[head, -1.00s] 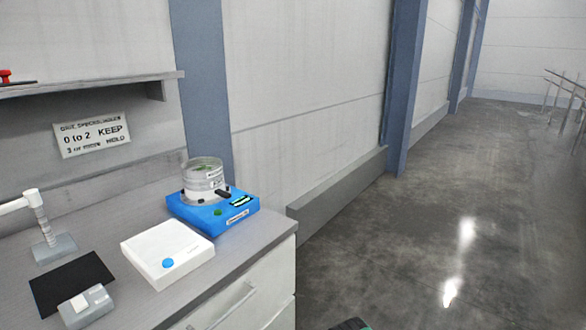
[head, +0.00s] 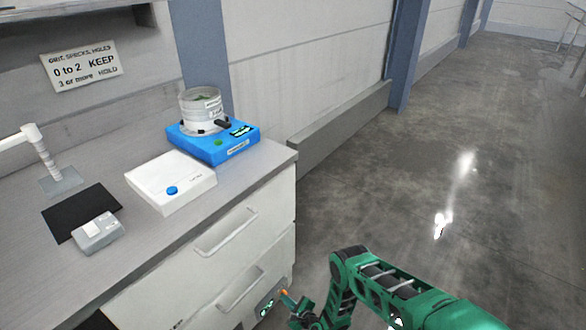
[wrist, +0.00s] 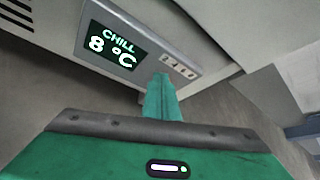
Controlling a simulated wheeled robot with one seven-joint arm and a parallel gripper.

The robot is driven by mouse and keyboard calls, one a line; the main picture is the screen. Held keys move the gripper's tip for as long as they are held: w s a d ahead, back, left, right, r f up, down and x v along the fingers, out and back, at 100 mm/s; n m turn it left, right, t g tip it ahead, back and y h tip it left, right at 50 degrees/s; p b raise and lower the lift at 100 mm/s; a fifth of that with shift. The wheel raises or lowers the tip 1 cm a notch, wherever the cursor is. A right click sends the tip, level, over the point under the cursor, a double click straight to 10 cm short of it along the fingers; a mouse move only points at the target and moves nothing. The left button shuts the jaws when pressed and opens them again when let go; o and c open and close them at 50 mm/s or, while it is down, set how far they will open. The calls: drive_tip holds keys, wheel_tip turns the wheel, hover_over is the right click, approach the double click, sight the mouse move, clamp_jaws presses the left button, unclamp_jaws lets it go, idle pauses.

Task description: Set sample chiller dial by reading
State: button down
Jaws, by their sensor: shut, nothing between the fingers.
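The sample chiller's front panel shows in the wrist view, a grey strip (wrist: 152,50) with a dark display (wrist: 112,46) reading "CHILL 8 °C" in pale green letters. A small block of marks (wrist: 180,66) sits to its right; I cannot tell whether it is a dial or a label. In the head view the display (head: 267,308) is low on the cabinet front, partly cut off. My green gripper (wrist: 162,82) is shut and empty, its fingertips just below the panel's right part. In the head view my gripper (head: 287,296) is beside the panel; contact is unclear.
On the counter (head: 150,255) are a blue device (head: 228,150) with a clear jar (head: 203,108), a white box (head: 170,185) with a blue knob, a small grey device (head: 98,235) and a black mat (head: 75,208). A sign (head: 82,66) hangs behind. Floor at right is clear.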

drive_tip(key=shift+s+a+f, duration=0.15)
drive_tip(key=shift+s+f, duration=0.05)
drive_tip(key=shift+f, duration=0.1)
idle(0.4)
drive_tip(key=shift+s+a+r, duration=0.1)
drive_tip(key=shift+r, duration=0.05)
drive_tip(key=shift+s+r, duration=0.15)
drive_tip(key=shift+s+d, duration=0.9)
drive_tip(key=shift+d, duration=0.25)
drive_tip(key=shift+s+d, duration=0.9)
drive_tip(key=shift+d, duration=0.25)
